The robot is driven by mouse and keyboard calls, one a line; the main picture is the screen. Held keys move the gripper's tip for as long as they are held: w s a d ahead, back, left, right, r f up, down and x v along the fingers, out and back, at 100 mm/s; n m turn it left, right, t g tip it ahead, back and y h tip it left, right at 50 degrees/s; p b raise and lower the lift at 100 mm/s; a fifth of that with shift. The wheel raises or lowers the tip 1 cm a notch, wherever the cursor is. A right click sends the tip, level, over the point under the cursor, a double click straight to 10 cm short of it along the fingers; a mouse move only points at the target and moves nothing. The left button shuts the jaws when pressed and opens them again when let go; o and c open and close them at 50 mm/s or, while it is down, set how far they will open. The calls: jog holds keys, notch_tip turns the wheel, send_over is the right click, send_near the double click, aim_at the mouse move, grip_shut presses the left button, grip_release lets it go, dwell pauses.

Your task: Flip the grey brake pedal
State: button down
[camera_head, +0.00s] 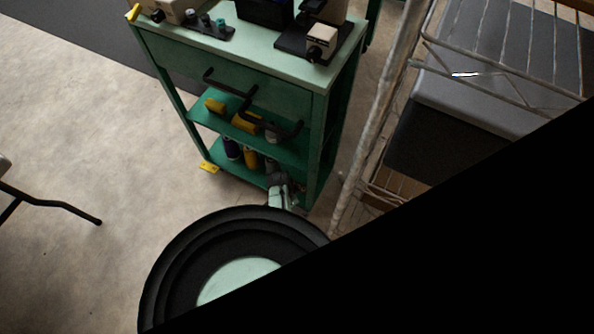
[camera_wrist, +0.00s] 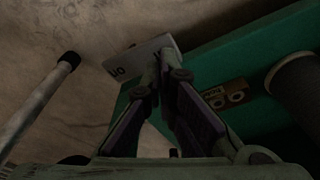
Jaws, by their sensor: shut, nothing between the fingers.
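The pedal, a flat pale grey plate (camera_wrist: 140,58) with dark lettering, shows in the wrist view beside the green cart's lower edge. My gripper (camera_wrist: 165,62) is shut and empty. Its fingertips overlap the right part of the plate in the picture; I cannot tell whether they touch it. In the head view my gripper (camera_head: 276,178) is low at the front right corner of the green cart (camera_head: 319,130). The grey pedal cannot be made out there, behind or under my arm. A similar yellow pedal (camera_head: 209,167) sticks out at the cart's front left corner.
The cart's lower shelves hold yellow and dark spools (camera_head: 231,148). Black handles (camera_head: 228,83) jut from its front. A wire rack (camera_head: 400,90) stands close on the right. A brown label (camera_wrist: 228,95) marks the green metal. The floor (camera_head: 95,130) left of the cart is mostly clear.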

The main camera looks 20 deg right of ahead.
jog(key=shift+s+f+b, duration=0.1)
jog(key=shift+f+b, duration=1.05)
jog(key=shift+f, duration=0.15)
dwell(0.6)
jog(key=shift+r, duration=0.1)
notch_tip(320, 180, up, 7)
jog(key=p, duration=0.6)
jog(key=shift+p, duration=0.3)
dwell(0.4)
